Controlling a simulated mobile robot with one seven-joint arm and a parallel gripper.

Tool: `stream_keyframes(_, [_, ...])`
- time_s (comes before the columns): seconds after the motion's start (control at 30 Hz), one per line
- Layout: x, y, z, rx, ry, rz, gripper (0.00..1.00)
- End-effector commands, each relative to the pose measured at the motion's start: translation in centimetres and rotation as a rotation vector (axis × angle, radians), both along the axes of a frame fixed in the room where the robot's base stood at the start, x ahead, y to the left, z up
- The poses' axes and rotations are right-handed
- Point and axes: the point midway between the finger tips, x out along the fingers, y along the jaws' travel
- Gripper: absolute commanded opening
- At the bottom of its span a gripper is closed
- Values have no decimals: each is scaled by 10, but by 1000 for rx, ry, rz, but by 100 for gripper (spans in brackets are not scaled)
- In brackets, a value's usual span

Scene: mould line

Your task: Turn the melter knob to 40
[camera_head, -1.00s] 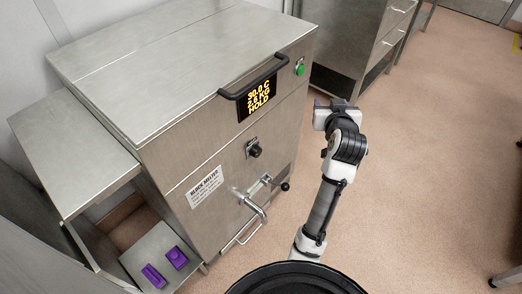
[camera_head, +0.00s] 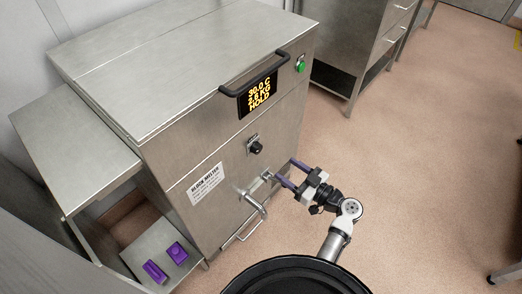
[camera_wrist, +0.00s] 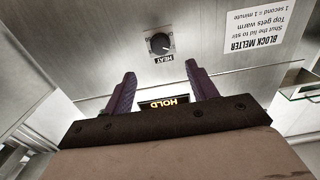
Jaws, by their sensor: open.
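The melter (camera_head: 215,125) is a steel cabinet with a label reading "BLOCK MELTER". Its black knob (camera_head: 256,147) is on the front face below the display; in the wrist view the knob (camera_wrist: 160,43) sits on a plate marked "HEAT". The display (camera_head: 258,95) reads 30.0 C, 2.8 KG, HOLD. My gripper (camera_head: 288,173) is in front of the melter, lower and to the right of the knob in the head view, apart from it. Its purple fingers also show in the wrist view (camera_wrist: 162,84), spread and empty, with the knob beyond them.
A metal spout with a lever (camera_head: 254,204) juts from the front, close to my gripper. A black handle (camera_head: 254,74) and green button (camera_head: 301,66) are above. Two purple moulds (camera_head: 166,262) lie on a low shelf at left. The floor at right is clear.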

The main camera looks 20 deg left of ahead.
Motion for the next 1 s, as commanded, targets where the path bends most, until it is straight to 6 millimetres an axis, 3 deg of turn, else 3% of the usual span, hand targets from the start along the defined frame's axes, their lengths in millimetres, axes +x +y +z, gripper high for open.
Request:
stream_keyframes(0.3, [23,66,3,-1,3,4,58])
stream_keyframes(0.5, [35,97,2,-1,3,3,58])
stream_keyframes(0.7, [40,110,1,-2,2,1,58])
stream_keyframes(1.0, [40,112,0,-2,2,0,58])
